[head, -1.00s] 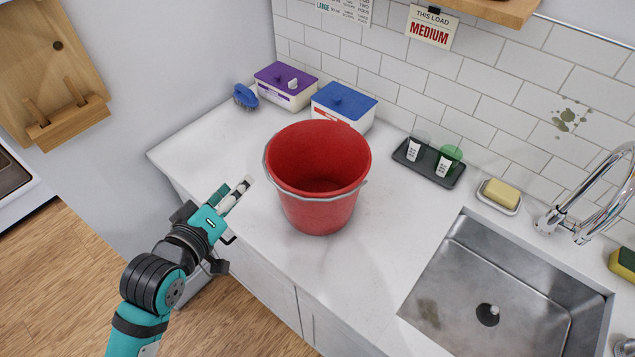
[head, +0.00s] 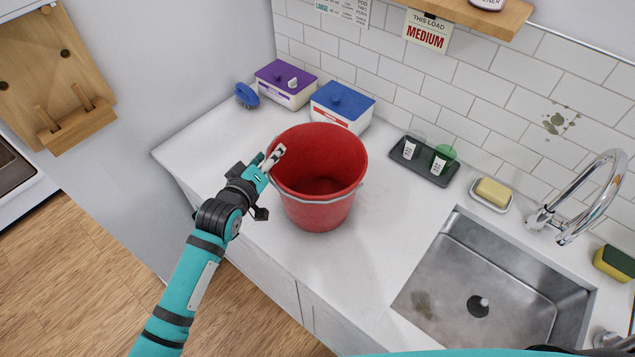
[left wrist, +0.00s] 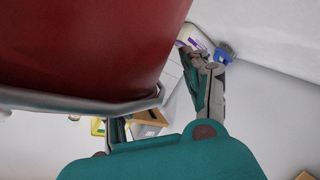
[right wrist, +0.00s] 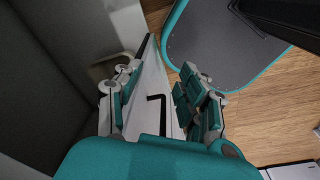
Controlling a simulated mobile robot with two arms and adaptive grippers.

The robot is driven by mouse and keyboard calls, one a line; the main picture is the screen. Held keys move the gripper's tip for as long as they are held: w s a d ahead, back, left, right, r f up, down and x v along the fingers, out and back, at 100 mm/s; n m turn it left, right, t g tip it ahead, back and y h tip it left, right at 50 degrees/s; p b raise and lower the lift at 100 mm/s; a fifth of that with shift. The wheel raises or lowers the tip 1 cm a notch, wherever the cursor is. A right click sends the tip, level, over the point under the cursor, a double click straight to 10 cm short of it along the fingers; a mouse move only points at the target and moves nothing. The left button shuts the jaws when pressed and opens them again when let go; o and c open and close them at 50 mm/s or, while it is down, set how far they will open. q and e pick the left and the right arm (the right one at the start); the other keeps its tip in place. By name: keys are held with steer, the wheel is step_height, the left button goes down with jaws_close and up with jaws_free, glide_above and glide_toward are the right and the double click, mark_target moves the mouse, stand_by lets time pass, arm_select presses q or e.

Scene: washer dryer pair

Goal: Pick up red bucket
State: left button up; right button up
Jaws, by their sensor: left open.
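The red bucket (head: 315,208) stands upright on the white counter, with its open top facing up and its grey wire handle lying down around its outside. My left gripper (head: 273,160) is open at the bucket's left rim. In the left wrist view the bucket (left wrist: 95,45) fills the upper left, with the grey handle (left wrist: 90,103) across it, close to my open left fingers (left wrist: 160,100). I cannot tell whether a finger is inside the rim or touching it. My right gripper (right wrist: 158,85) is open and empty in the right wrist view, away from the bucket.
Behind the bucket are a purple-lidded box (head: 287,84), a blue-lidded box (head: 342,105) and a blue brush (head: 246,95). A dark tray (head: 423,163) with two cups is to the right, then soap (head: 492,191) and the sink (head: 480,285). Counter in front of the bucket is clear.

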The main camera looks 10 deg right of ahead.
arm_select(q)
steer(key=shift+w+d+f, duration=0.2)
steer(key=shift+w+d, duration=0.05)
steer(key=shift+w, duration=0.3)
steer(key=shift+c, duration=0.4)
